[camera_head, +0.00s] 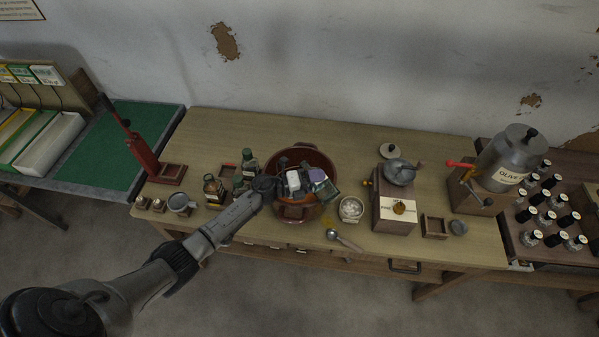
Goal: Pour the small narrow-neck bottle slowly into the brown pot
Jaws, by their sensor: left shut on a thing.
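The brown pot (322,158) stands on the wooden table, wide and round, with a handle at its front. My left gripper (300,181) reaches in from the lower left and is over the pot. It is shut on a small glass bottle (328,191) with a pale label, which looks tilted over toward the right above the pot. The gripper hides part of the bottle, and I cannot make out its mouth or any stream of liquid. The pot's inside is mostly hidden by the gripper and bottle. My right gripper is not in view.
Dark bottles (213,189) stand left of the pot, near a grey cup (180,203). Right of it are a white bowl (351,208), a metal scoop (342,240) and a wooden box (396,210). A large metal can (511,158) stands far right. Some bare table lies behind the pot.

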